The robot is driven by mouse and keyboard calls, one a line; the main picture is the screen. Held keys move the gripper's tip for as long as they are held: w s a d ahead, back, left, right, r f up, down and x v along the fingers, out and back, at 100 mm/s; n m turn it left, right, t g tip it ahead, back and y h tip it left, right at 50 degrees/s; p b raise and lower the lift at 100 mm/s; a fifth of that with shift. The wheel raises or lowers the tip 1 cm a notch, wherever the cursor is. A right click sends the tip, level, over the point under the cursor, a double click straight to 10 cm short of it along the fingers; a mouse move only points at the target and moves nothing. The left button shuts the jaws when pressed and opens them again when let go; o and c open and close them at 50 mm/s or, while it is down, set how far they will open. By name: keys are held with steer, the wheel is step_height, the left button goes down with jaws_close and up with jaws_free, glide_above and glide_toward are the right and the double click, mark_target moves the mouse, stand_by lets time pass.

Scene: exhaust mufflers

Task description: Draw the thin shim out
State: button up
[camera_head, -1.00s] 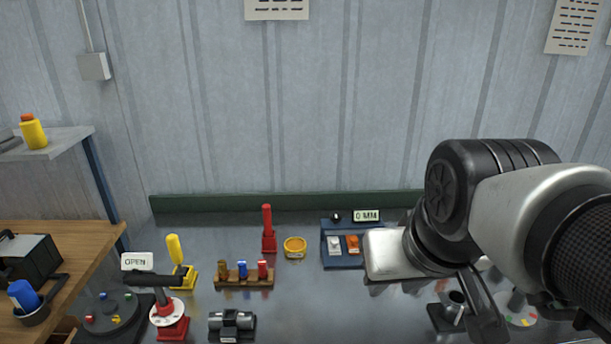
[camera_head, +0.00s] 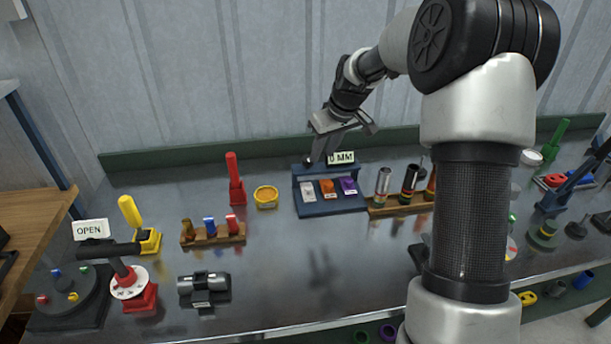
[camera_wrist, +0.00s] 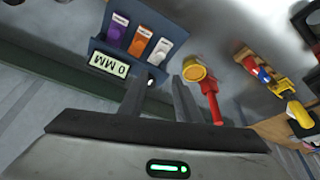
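A blue rack (camera_head: 332,208) stands at the back of the metal bench. It holds a white shim (camera_head: 308,191), an orange shim (camera_head: 327,187) and a purple shim (camera_head: 348,185) side by side. I cannot tell from here which is thin. The wrist view also shows the white shim (camera_wrist: 159,51), orange shim (camera_wrist: 140,40) and purple shim (camera_wrist: 116,32). A "0 MM" sign (camera_head: 341,157) stands at the rack's back. My gripper (camera_head: 321,150) is above the rack's back edge. Its two fingers (camera_wrist: 160,92) are apart with nothing between them.
A red lever (camera_head: 235,180) and a yellow round dish (camera_head: 266,196) stand left of the rack. A wooden stand (camera_head: 395,207) with metal cylinders is close on its right. The bench in front of the rack is clear.

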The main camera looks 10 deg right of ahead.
mark_target(309, 186)
steer(key=x, duration=1.7)
jaws_close()
